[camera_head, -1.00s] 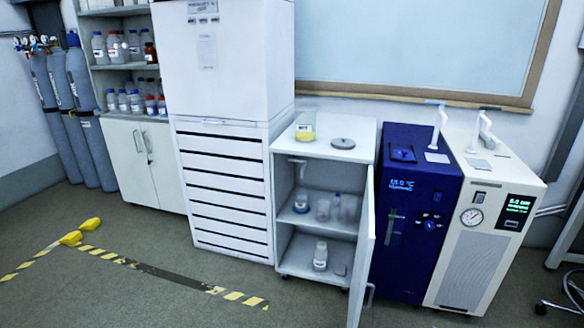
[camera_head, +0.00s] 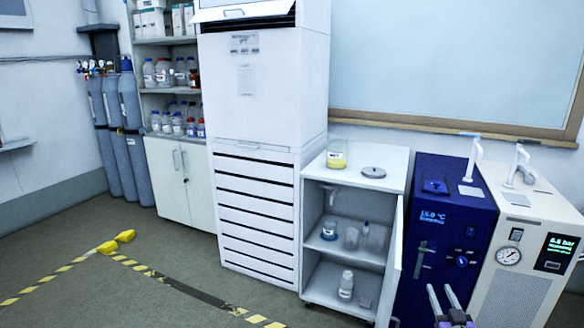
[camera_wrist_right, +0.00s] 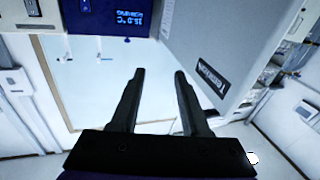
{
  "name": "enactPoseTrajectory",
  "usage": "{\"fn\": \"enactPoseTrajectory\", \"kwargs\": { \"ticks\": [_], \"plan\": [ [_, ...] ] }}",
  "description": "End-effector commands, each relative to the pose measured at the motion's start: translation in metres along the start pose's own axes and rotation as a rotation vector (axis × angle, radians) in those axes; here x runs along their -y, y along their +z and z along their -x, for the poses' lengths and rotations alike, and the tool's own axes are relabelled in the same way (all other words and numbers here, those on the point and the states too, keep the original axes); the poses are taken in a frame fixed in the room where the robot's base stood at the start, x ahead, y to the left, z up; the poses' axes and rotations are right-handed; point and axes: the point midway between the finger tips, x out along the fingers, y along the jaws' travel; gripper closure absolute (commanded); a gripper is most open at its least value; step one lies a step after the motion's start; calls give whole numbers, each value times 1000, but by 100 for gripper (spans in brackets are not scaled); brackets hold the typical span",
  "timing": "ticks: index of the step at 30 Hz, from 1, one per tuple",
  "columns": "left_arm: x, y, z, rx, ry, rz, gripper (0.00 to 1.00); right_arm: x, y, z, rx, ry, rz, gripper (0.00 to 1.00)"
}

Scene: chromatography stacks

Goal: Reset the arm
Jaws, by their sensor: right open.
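My right gripper (camera_head: 446,300) comes into the head view at the bottom, in front of the blue unit. Its two fingers point up and stand apart with nothing between them. In the right wrist view the gripper (camera_wrist_right: 157,80) is also open and empty, with the room appearing upside down around it. My left gripper is in neither view.
A blue unit (camera_head: 440,225) and a white gauge unit (camera_head: 515,290) stand at the right. Left of them is a small open cabinet (camera_head: 312,240) with its door (camera_head: 396,262) swung out. A tall white cabinet (camera_head: 250,110) stands beside it.

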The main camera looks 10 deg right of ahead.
Motion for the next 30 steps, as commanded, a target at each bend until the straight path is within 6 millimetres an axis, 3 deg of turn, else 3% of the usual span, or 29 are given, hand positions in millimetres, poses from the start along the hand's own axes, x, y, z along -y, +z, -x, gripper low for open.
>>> {"fn": "enactPoseTrajectory", "kwargs": {
  "ticks": [3, 8, 11, 18, 28, 29, 30],
  "plan": [
    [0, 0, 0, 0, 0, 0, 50, 31, -15, 25, 119, 76, -10, 54],
    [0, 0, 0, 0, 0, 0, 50, 72, -12, 79, 331, 132, -13, 54],
    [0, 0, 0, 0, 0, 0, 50, 99, -2, 124, 486, 130, -10, 54],
    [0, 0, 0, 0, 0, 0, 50, 161, 37, 257, 869, 11, 22, 54],
    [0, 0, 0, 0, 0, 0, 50, 212, 75, 405, 1224, -244, 84, 54],
    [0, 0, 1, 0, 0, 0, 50, 215, 76, 416, 1248, -267, 90, 54],
    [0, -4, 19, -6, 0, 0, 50, 212, 56, 411, 1234, -256, 87, 54]
  ]
}}
